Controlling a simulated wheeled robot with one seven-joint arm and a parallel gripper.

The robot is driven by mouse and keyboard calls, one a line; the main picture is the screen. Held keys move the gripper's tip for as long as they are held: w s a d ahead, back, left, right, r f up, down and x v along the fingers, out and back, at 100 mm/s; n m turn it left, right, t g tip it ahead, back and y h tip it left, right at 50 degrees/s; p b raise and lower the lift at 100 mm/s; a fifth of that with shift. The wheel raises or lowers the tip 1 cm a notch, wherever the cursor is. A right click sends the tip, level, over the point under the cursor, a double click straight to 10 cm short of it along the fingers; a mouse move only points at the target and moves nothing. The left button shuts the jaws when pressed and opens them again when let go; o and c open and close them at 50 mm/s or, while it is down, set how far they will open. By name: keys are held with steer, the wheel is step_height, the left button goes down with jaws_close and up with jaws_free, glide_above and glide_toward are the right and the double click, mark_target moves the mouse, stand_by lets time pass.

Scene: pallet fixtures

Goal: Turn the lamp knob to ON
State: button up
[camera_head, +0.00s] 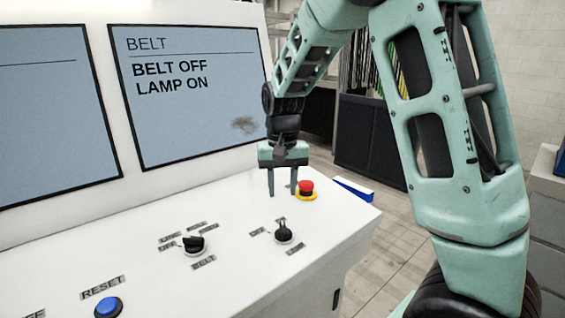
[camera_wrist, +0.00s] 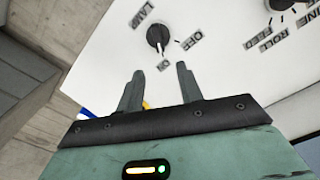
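The lamp knob (camera_head: 283,233) is a small black rotary knob on the white sloping console. In the wrist view the lamp knob (camera_wrist: 157,38) sits beside labels LAMP, OFF and ON, and its pointer appears turned toward ON. The screen (camera_head: 185,120) reads "BELT OFF" and "LAMP ON". My gripper (camera_head: 282,192) is behind the knob in the head view, apart from it, near the red button. Its two fingers are spread with nothing between them, as the wrist view of my gripper (camera_wrist: 159,73) also shows.
A red button (camera_head: 306,187) on a yellow base is close to the right of my fingers. A black belt knob (camera_head: 195,245) stands left of the lamp knob. A blue reset button (camera_head: 108,307) is at the front left. The console ends at right.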

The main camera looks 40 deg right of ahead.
step_height(320, 180, up, 8)
steer(key=b, duration=0.1)
steer(key=shift+f, duration=0.15)
stand_by(0.5)
steer(key=s+a+f+n+b, duration=0.1)
steer(key=s+a+f+n, duration=0.25)
steer(key=a, duration=0.55)
steer(key=s+a+f+n+b, duration=0.1)
steer(key=s+a+f+n, duration=0.3)
steer(key=a, duration=0.4)
steer(key=s+a+f+n+b, duration=0.1)
steer(key=s+a+f+n, duration=0.2)
steer(key=s, duration=0.6)
steer(key=s+a+f+n, duration=0.3)
steer(key=s+a+f, duration=0.1)
steer(key=s, duration=0.5)
steer(key=shift+a+f+y+b, duration=0.15)
steer(key=shift+a+y+b, duration=0.2)
steer(key=shift+a, duration=0.25)
